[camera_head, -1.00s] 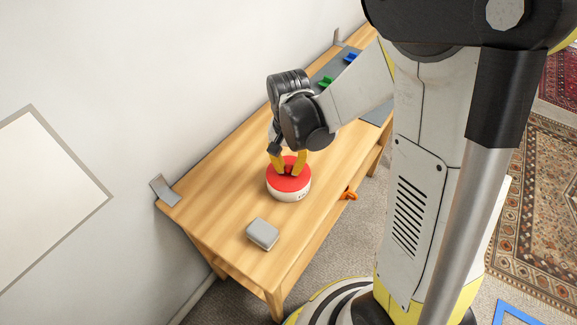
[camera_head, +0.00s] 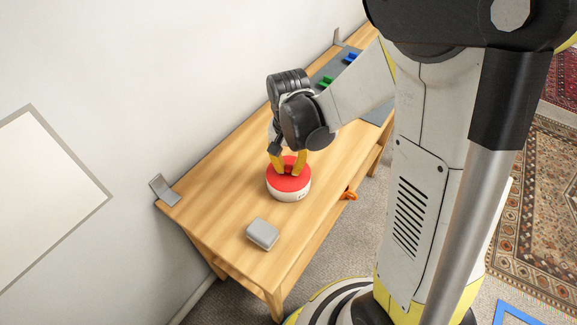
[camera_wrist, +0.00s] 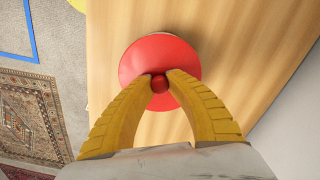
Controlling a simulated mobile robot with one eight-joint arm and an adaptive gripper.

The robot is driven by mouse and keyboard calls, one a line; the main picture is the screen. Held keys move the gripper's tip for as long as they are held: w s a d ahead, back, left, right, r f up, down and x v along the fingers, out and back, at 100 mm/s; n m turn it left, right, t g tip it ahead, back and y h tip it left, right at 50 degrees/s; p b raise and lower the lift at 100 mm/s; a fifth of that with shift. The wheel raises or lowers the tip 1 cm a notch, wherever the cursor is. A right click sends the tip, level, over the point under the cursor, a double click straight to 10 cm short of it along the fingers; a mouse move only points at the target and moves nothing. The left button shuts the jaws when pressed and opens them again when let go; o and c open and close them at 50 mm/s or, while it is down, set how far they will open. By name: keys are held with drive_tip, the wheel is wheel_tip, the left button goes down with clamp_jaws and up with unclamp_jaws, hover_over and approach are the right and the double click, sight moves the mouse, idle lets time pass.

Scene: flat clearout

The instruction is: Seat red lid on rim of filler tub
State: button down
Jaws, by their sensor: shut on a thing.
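The red lid (camera_head: 288,181) lies over the top of the white filler tub (camera_head: 289,195), which stands on the wooden bench. The lid looks about level and in line with the tub; whether it touches the rim all round I cannot tell. My gripper (camera_head: 289,170) points down from above, its yellow fingers shut on the lid's round red knob. In the wrist view the fingertips (camera_wrist: 160,83) pinch the knob near the middle of the red lid (camera_wrist: 150,55). The lid hides nearly all of the tub there.
A grey box (camera_head: 262,234) sits on the bench (camera_head: 215,205) in front of the tub. An orange item (camera_head: 349,194) is at the bench's right edge. Green (camera_head: 326,81) and blue (camera_head: 352,57) pieces lie on a grey mat behind. The wall runs along the left.

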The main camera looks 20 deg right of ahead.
idle(0.3)
drive_tip(key=c, duration=1.3)
unclamp_jaws()
drive_tip(key=shift+r, duration=0.1)
wheel_tip(320, 180, up, 12)
drive_tip(key=shift+f, duration=0.1)
drive_tip(key=s+r+n+t, duration=0.1)
drive_tip(key=s+n+t, duration=0.1)
drive_tip(key=s, duration=0.1)
drive_tip(key=s+r+n+t, duration=0.2)
drive_tip(key=s, duration=0.1)
drive_tip(key=s+r+n+t, duration=0.1)
drive_tip(key=s+n+t, duration=0.1)
drive_tip(key=s+t, duration=0.1)
drive_tip(key=shift+s+r, duration=0.35)
drive_tip(key=shift+s, duration=0.15)
